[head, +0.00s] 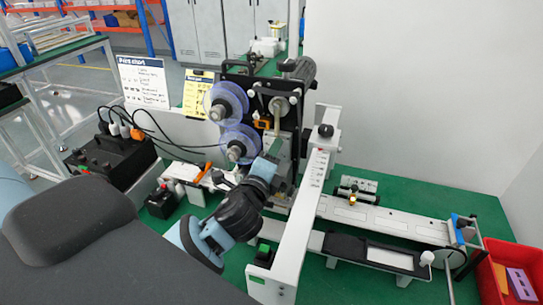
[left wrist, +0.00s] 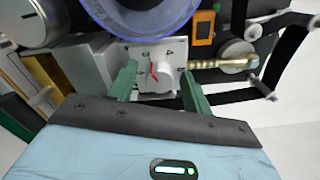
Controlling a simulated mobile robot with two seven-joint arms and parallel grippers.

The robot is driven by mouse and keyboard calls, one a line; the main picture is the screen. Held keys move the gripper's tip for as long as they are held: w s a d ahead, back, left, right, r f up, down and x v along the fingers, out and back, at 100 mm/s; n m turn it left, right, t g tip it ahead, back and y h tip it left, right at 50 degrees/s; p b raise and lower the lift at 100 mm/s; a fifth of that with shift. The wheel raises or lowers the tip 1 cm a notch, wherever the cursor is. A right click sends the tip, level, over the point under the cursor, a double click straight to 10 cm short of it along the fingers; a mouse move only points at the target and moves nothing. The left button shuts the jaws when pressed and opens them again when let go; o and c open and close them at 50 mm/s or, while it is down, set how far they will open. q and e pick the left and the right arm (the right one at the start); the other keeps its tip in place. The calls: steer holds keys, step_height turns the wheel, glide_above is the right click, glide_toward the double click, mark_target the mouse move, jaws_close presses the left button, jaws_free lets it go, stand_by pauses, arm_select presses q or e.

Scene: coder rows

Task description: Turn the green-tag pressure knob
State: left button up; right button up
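A white round knob (left wrist: 164,73) with a red pointer line sits on a light grey panel (left wrist: 140,52) with small dark marks in the left wrist view. My left gripper (left wrist: 159,74) is open. Its two green fingers stand apart, one on each side of the knob in the picture; I cannot tell whether they touch it. No green tag can be made out beside the knob. In the head view my left gripper (head: 276,147) reaches the front of the machine, and my arm hides the knob there. My right gripper is not in view.
Clear blue-tinted reels (head: 226,101) are close to the left of my gripper. A white upright beam (head: 310,190) stands close on the right. A brass-coloured fitting (left wrist: 238,63) and an orange-framed device (left wrist: 203,27) lie near the knob. A red bin (head: 497,262) is at the right.

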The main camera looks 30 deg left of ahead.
arm_select(q)
steer(key=v, duration=0.8)
steer(key=shift+b, duration=0.4)
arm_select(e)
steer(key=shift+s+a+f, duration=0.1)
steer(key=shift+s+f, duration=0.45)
